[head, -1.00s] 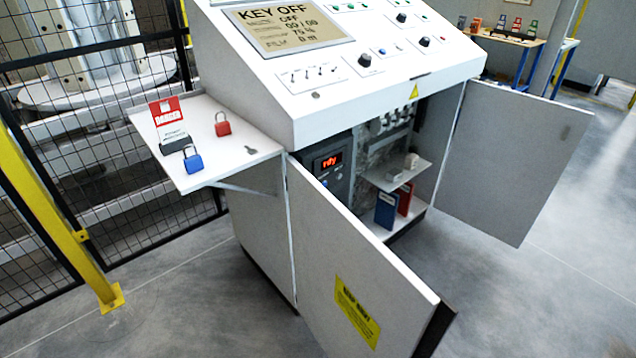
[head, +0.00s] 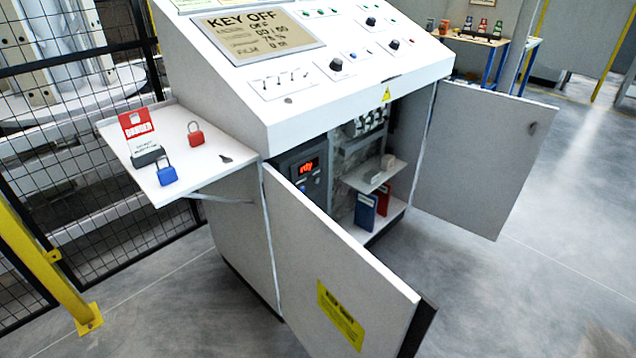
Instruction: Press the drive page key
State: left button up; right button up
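The drive unit (head: 309,177) is a dark grey box inside the open cabinet under the white control console (head: 262,95). It has a small display (head: 306,167) lit with orange-red characters that look like "rdy". Small keys sit below the display, with a blue spot among them, but they are too small to tell which is the page key. The console screen (head: 258,36) reads KEY OFF. Neither of my grippers is in view.
The left cabinet door (head: 335,265) stands open in front, and the right door (head: 478,150) is open to the right. A side shelf (head: 180,190) carries a blue padlock (head: 166,175), a red padlock (head: 196,138) and a danger tag (head: 137,124). A mesh fence (head: 110,190) stands left.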

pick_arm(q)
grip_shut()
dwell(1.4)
